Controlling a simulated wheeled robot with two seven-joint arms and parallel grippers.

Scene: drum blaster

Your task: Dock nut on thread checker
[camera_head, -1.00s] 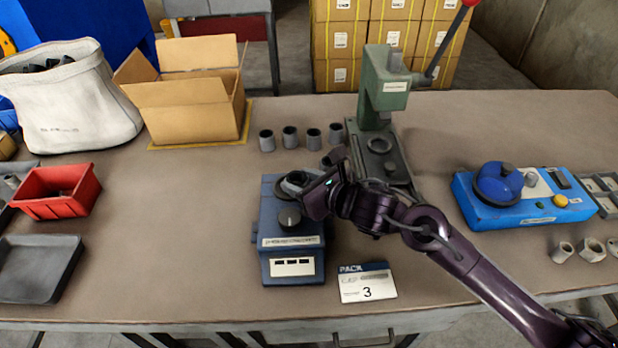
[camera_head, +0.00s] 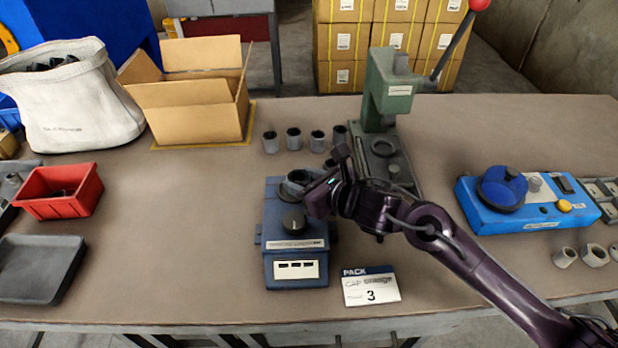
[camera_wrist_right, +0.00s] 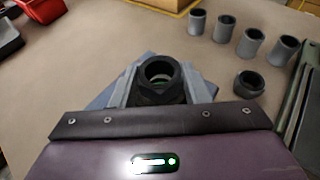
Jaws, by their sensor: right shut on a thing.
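The thread checker is a dark blue box (camera_head: 296,254) with a round black knob (camera_head: 294,220) and a white display panel, at the middle of the table. My right gripper (camera_head: 302,182) is over its far end, reaching in from the right. In the right wrist view, the right gripper (camera_wrist_right: 160,92) is shut on a dark grey nut (camera_wrist_right: 158,68), with one finger on each side and the hole facing up. The nut sits above or on the checker's far end; I cannot tell whether it touches. My left gripper is not in view.
Several grey sleeves (camera_head: 294,138) stand behind the checker, with a loose dark ring (camera_wrist_right: 250,84) near them. A green press (camera_head: 384,100) stands at the back right, and a blue tester (camera_head: 527,204) farther right. A PACK card (camera_head: 370,287) lies in front. The table's left middle is clear.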

